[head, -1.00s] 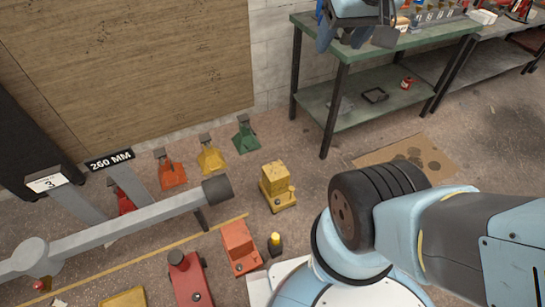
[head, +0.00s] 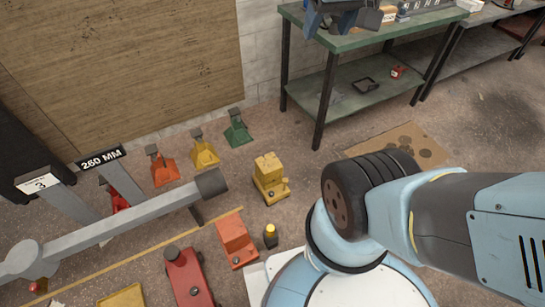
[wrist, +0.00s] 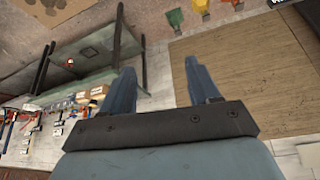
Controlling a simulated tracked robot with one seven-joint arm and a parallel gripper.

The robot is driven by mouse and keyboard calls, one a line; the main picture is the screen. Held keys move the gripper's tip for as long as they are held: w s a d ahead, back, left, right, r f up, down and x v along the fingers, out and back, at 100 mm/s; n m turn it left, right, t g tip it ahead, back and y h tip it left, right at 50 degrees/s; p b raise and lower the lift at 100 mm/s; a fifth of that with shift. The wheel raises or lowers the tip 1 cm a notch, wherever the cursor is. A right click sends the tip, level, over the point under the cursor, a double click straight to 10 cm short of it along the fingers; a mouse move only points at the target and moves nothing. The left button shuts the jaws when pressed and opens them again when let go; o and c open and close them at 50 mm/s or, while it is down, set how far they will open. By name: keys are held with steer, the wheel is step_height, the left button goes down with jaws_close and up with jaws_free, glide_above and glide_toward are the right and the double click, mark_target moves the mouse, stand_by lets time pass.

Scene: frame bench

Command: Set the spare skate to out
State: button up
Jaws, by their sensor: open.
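I cannot tell for sure which thing is the spare skate. A yellow block-shaped unit with a small side lever (head: 270,178) stands on the floor near the middle of the head view. Two red low units, one (head: 236,242) nearer the middle and one (head: 188,278) lower left, stand below it. No setting mark is readable on any of them. My gripper (head: 342,20) is at the top of the head view, by the green bench and far from these units. In the wrist view my gripper (wrist: 164,72) has its two fingers wide apart with nothing between them.
A green bench (head: 345,102) stands at the back. Orange (head: 163,170), yellow (head: 205,153) and green (head: 237,132) wedge-like pieces line the wall. A grey beam (head: 110,226) lies left, near a "260 MM" sign (head: 101,159). A small black-and-yellow post (head: 270,236) stands beside the red unit.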

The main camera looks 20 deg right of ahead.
steer(key=w+d+f+g+h, duration=0.1)
steer(key=w+f, duration=0.3)
steer(key=w, duration=0.7)
steer(key=w+d+f+g, duration=0.15)
steer(key=w+f, duration=0.35)
steer(key=w, duration=0.7)
steer(key=w+d+f, duration=0.1)
steer(key=w+f, duration=0.6)
steer(key=f, duration=0.4)
steer(key=w+d+f, duration=0.2)
steer(key=w+f, duration=0.6)
steer(key=f, duration=0.4)
steer(key=g+y, duration=0.1)
steer(key=g, duration=0.2)
glide_above(285, 179)
step_height(285, 179, down, 51)
step_height(285, 179, down, 14)
steer(key=shift+r, duration=0.25)
